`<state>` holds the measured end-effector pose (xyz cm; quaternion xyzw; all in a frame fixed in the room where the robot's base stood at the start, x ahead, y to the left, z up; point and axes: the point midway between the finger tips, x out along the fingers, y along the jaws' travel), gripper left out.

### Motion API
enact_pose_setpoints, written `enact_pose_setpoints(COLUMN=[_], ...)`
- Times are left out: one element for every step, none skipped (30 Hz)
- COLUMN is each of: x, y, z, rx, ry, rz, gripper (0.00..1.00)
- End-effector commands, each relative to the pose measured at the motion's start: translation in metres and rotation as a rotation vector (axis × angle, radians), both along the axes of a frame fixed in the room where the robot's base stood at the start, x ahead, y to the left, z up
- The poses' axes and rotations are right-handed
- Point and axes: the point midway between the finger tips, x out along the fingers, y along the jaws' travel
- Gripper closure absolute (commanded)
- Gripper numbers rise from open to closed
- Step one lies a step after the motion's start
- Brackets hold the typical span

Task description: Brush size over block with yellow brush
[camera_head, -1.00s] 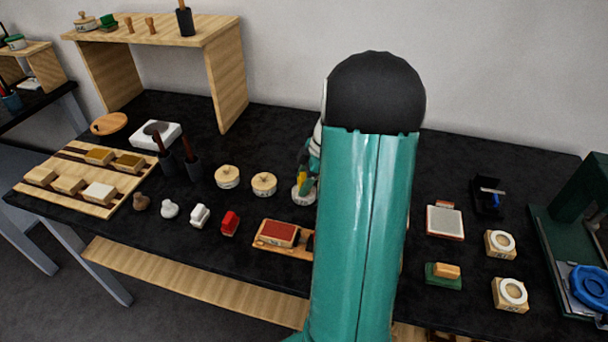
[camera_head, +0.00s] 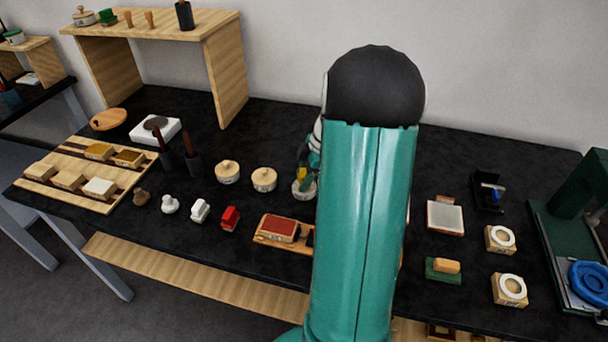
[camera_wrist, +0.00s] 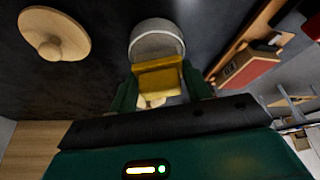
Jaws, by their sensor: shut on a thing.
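My gripper (camera_wrist: 158,92) is shut on a yellow piece, which I take to be the yellow brush (camera_wrist: 158,76). In the wrist view it lies between the dark green fingers. A round white-grey pot (camera_wrist: 155,30) is just beyond the brush; I cannot tell whether the brush's end is still inside it. In the head view the yellow (camera_head: 301,174) shows above the pot (camera_head: 306,189), left of my arm, which hides most of the gripper. A red-topped block (camera_head: 279,228) sits on a wooden holder (camera_head: 264,241) nearer the front edge; the block also shows in the wrist view (camera_wrist: 248,72).
Two round lidded wooden jars (camera_head: 264,179) stand left of the pot. A red stamp-like piece (camera_head: 229,218) and white pieces stand along the front. A wooden tray (camera_head: 107,207) with several blocks is at left. Right of my arm are a pad (camera_head: 445,216) and a green-based block (camera_head: 443,269).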

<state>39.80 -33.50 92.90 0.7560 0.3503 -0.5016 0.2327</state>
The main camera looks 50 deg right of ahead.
Motion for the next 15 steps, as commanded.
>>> enact_pose_setpoints(x=[0.0,0.0,0.0,0.0,0.0,0.0,0.0,0.0,0.0,0.0,0.0,-0.0001,-0.0001,-0.0001,-0.0001], y=[0.0,0.0,0.0,0.0,0.0,0.0,0.0,0.0,0.0,0.0,0.0,0.0001,0.0001,0.0001,0.0001], z=[-0.0007,-0.001,-0.0014,-0.0017,-0.0021,-0.0025,-0.0028,-0.0031,-0.0036,-0.0039,-0.0041,-0.0047,-0.0049,-0.0052,-0.0056], rx=[0.0,0.0,0.0,0.0,0.0,0.0,0.0,0.0,0.0,0.0,0.0,0.0,0.0,0.0,0.001], ry=[0.0,0.0,0.0,0.0,0.0,0.0,0.0,0.0,0.0,0.0,0.0,0.0,0.0,0.0,-0.001], rz=[0.0,0.0,0.0,0.0,0.0,0.0,0.0,0.0,0.0,0.0,0.0,0.0,0.0,0.0,0.0], gripper=[0.7,0.7,0.7,0.7,0.7,0.7,0.7,0.7,0.7,0.7,0.7,0.7,0.7,0.7,0.7])
